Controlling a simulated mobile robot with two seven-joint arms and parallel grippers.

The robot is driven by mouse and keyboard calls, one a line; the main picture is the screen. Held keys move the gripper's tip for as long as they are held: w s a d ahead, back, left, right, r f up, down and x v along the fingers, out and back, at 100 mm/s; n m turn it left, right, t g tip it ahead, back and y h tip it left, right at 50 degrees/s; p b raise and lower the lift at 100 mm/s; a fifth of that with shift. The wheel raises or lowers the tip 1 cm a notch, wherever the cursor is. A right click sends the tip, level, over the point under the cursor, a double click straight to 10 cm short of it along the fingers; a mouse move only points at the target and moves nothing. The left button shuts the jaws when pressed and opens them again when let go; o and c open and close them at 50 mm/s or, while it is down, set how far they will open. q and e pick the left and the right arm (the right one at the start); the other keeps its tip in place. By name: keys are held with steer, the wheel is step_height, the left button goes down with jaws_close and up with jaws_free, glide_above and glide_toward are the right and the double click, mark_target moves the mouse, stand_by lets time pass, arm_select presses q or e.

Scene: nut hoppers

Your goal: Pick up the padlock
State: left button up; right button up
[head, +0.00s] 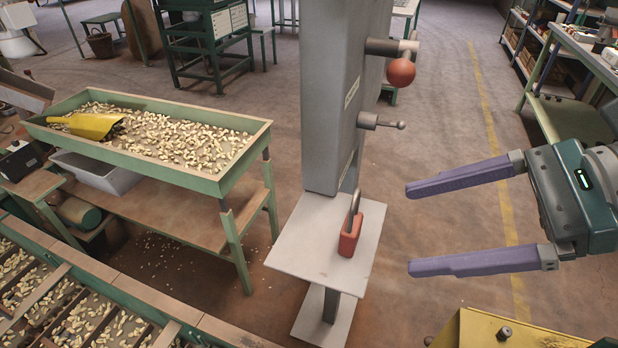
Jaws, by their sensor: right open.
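The padlock (349,238) has a red body and a grey shackle. It stands upright on a small light grey plate (300,248) at the foot of a tall grey cabinet. My right gripper (407,229) comes in from the right, with its two purple fingers wide apart and nothing between them. The fingertips point left towards the padlock and are apart from it, a short way to its right in the picture. My left gripper is not in view.
The grey cabinet (335,90) has a red ball knob (401,72) and a lever (380,122) sticking out rightwards above the plate. A green nut hopper (225,180) with a yellow scoop (88,124) stands left. A yellow box (485,330) is at the lower right.

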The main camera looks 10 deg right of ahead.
mark_target(361, 224)
steer(key=w+a+f+m+b, duration=0.1)
steer(key=w+f, duration=0.1)
steer(key=w+a+f+m+b, duration=0.1)
steer(key=w+a+f, duration=0.1)
steer(key=f, duration=0.1)
steer(key=w+a+f+m+t+b, duration=0.1)
steer(key=w+a+f, duration=0.1)
steer(key=w, duration=0.1)
steer(key=shift+a+f, duration=0.15)
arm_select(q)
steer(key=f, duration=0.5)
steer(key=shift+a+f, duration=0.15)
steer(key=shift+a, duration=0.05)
arm_select(e)
steer(key=c, duration=0.6)
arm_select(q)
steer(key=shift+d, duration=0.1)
arm_select(e)
jaws_close()
